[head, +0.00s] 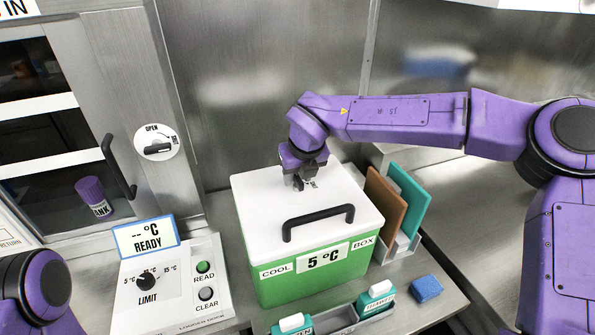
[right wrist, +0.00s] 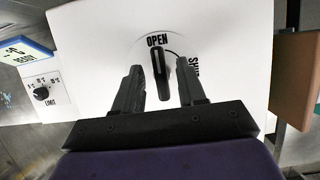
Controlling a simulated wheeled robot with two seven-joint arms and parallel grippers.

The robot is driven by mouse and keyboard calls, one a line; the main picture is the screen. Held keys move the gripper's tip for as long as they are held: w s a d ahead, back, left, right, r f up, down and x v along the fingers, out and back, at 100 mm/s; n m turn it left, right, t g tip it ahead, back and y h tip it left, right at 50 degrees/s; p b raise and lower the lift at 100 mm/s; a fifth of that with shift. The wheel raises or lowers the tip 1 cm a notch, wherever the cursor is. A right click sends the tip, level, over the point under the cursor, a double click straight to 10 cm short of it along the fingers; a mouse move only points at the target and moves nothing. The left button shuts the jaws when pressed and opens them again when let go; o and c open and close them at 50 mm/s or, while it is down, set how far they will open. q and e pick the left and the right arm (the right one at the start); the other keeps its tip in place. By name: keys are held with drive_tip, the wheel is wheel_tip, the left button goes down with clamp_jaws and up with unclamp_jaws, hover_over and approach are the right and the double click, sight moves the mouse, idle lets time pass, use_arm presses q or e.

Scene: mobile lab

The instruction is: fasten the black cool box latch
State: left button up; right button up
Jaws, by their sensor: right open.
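The cool box (head: 275,290) has a green body and a white lid (head: 265,215) that lies closed on top, with a black bar handle (head: 318,221) near its front. The black latch (right wrist: 159,78) is a short lever on the lid, its end at the printed word OPEN; the word SHUT is to its right. My right gripper (head: 305,182) is over the rear of the lid and mostly hides the latch in the head view. In the right wrist view, its open fingers (right wrist: 161,88) stand on either side of the latch, with gaps. My left gripper is out of view.
A logger dock (head: 165,285) with a knob and buttons stands left of the box. A rack with brown (head: 384,207) and teal (head: 408,200) boards stands to the right. Bottles (head: 375,297) and a blue sponge (head: 426,288) are in front. A steel wall is behind.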

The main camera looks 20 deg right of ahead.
drive_tip(key=shift+s+r, duration=0.15)
drive_tip(key=shift+s, duration=0.15)
drive_tip(key=shift+w, duration=0.1)
clamp_jaws()
drive_tip(key=shift+f+m+h+b, duration=0.25)
drive_tip(key=shift+m+h+b, duration=0.35)
drive_tip(key=shift+m+b, duration=0.75)
drive_tip(key=m+b, duration=0.1)
drive_tip(key=m, duration=0.1)
drive_tip(key=m+h+b, duration=0.1)
drive_tip(key=m, duration=0.1)
drive_tip(key=shift+a+m+g+h, duration=0.15)
drive_tip(key=shift+m+g+h, duration=0.15)
drive_tip(key=shift+m, duration=0.05)
drive_tip(key=m+b, duration=0.1)
drive_tip(key=m, duration=0.1)
drive_tip(key=m+g+h+b, duration=0.1)
drive_tip(key=m, duration=0.2)
drive_tip(key=shift+w+a+r+m+g+b, duration=0.1)
drive_tip(key=shift+w+m+g+b, duration=0.1)
drive_tip(key=shift+m+g+b, duration=0.1)
drive_tip(key=m+g, duration=0.1)
drive_tip(key=m, duration=0.1)
drive_tip(key=m+h+b, duration=0.1)
drive_tip(key=m, duration=0.1)
drive_tip(key=shift+w+r+m+g, duration=0.1)
drive_tip(key=shift+m+g, duration=0.3)
unclamp_jaws()
